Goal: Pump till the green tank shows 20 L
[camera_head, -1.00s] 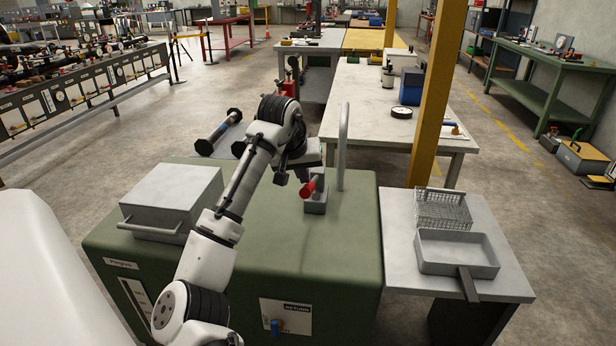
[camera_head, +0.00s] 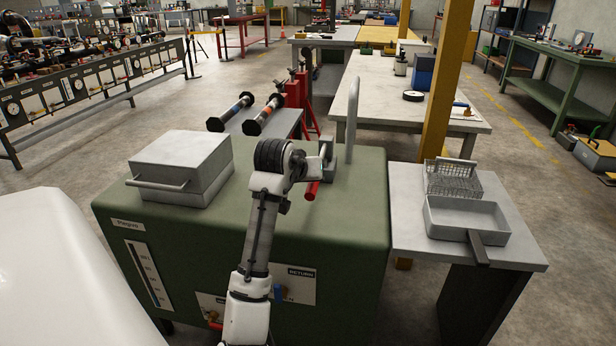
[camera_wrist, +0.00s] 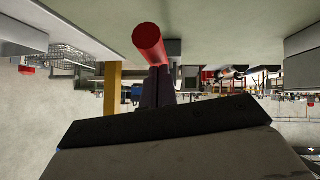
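The green tank (camera_head: 220,245) stands in front of me, with a white level gauge (camera_head: 148,275) on its front left. The gauge's level is too small to read. On top, a pump block (camera_head: 327,150) carries a lever with a red handle (camera_head: 312,190), which points toward me. My gripper (camera_wrist: 158,70) is at the handle. In the wrist view its dark fingers lie side by side with hardly a gap, and the red handle (camera_wrist: 150,45) runs up past their tips. Whether they touch it I cannot tell. In the head view my arm hides the fingers.
A curved grey pipe (camera_head: 352,115) rises just right of the pump. A grey box (camera_head: 180,165) with a bar handle sits on the tank's left. A side table (camera_head: 405,240) on the right holds a wire basket (camera_head: 453,180) and a metal tray (camera_head: 468,218). A RETURN panel with a blue valve (camera_head: 278,292) is on the front.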

